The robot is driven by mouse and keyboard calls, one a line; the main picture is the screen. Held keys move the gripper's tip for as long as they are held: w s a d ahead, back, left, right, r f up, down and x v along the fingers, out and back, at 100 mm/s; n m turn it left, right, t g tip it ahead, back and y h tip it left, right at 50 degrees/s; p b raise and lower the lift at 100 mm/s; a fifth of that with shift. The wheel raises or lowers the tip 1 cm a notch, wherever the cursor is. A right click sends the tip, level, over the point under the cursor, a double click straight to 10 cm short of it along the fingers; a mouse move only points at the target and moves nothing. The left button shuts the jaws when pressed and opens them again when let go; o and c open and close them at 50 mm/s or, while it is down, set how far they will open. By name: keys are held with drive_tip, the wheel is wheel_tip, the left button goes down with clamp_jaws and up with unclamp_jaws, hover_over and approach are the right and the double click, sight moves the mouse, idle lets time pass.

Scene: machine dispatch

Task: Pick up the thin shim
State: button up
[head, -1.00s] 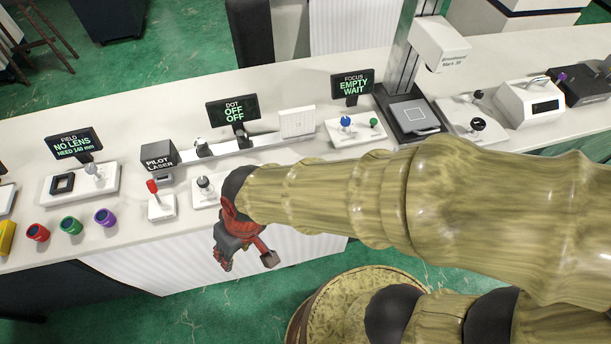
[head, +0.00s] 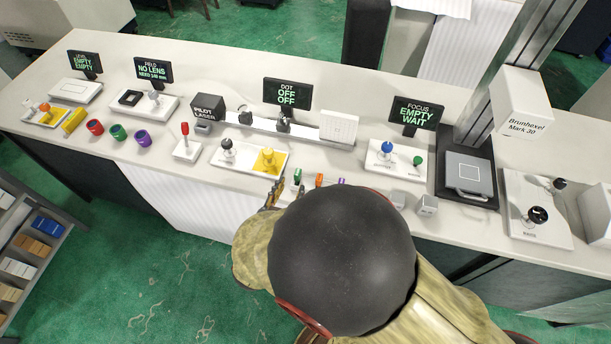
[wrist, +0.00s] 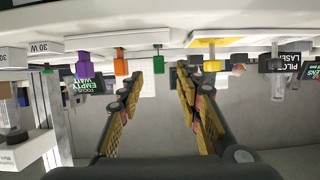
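Three small upright pieces stand near the bench's front edge: a green one (head: 297,176), an orange one (head: 319,180) and a purple one (head: 341,182). None has a readable label; the green piece looks the narrowest, so it may be the thin shim. The wrist view is upside down and shows the green piece (wrist: 158,64) beyond and between my fingertips, with orange (wrist: 120,66) and purple (wrist: 84,68) to its left. My gripper (wrist: 160,82) is open and empty. In the head view my gripper (head: 275,193) is at the front edge, partly hidden by my arm.
A yellow piece (head: 267,161) and a black-knobbed lever (head: 227,149) stand on a white plate left of the green piece. Small grey blocks (head: 427,204) lie to the right. The focus plate (head: 392,160) and pilot laser (head: 208,107) stand farther back.

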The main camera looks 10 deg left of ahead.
sight(296, 177)
drive_tip(key=shift+w+d+r, duration=0.15)
drive_tip(key=shift+w+r, duration=0.05)
drive_tip(key=shift+w, duration=0.1)
drive_tip(key=shift+w+d+f, duration=0.1)
drive_tip(key=shift+w+d, duration=0.05)
drive_tip(key=shift+w, duration=0.2)
drive_tip(key=b+x, duration=0.3)
drive_tip(key=x, duration=0.3)
drive_tip(key=shift+f, duration=0.15)
drive_tip(key=shift+w, duration=0.35)
drive_tip(key=shift+c, duration=1.2)
clamp_jaws()
